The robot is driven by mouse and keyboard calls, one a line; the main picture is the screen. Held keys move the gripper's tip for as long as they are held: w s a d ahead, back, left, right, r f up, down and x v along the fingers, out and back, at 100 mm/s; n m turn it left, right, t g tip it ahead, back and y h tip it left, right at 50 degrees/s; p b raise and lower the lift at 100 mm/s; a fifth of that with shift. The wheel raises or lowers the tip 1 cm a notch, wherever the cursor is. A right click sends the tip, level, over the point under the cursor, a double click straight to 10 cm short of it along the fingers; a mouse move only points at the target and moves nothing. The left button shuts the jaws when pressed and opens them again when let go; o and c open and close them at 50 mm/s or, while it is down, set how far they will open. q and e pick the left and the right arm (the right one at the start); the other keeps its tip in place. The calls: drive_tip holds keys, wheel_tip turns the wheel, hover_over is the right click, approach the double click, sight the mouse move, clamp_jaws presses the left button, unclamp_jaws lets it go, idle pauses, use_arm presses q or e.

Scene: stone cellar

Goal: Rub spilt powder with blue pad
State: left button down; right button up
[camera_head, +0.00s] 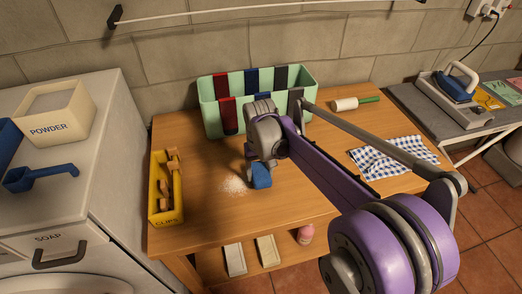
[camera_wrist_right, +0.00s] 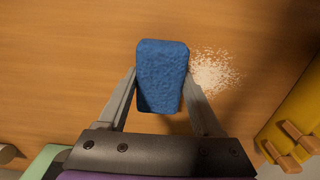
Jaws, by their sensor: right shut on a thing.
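The blue pad (camera_head: 261,177) is between the fingers of my right gripper (camera_head: 258,172), which is shut on it, over the wooden table. The pad also shows in the right wrist view (camera_wrist_right: 162,75), with a finger against each side. The spilt powder (camera_head: 234,185) is a small white patch on the table, just left of the pad in the head view. In the right wrist view the powder (camera_wrist_right: 212,70) lies right beside the pad's right edge. I cannot tell whether the pad touches the table. My left gripper is not in view.
A checked cloth (camera_head: 385,160) and a green-handled roller (camera_head: 345,104) lie to the right. The table front (camera_head: 240,226) is clear.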

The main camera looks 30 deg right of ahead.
drive_tip(key=shift+w+a+r, duration=0.1)
drive_tip(key=shift+a+r, duration=0.1)
drive_tip(key=shift+r, duration=0.45)
drive_tip(key=shift+r+p, duration=0.35)
drive_tip(key=shift+p, duration=0.1)
drive_tip(key=shift+d+r+p, duration=0.15)
drive_tip(key=shift+r+p, duration=0.3)
drive_tip(key=shift+r, duration=0.3)
drive_tip(key=shift+r+p, duration=0.6)
drive_tip(key=shift+r, duration=0.45)
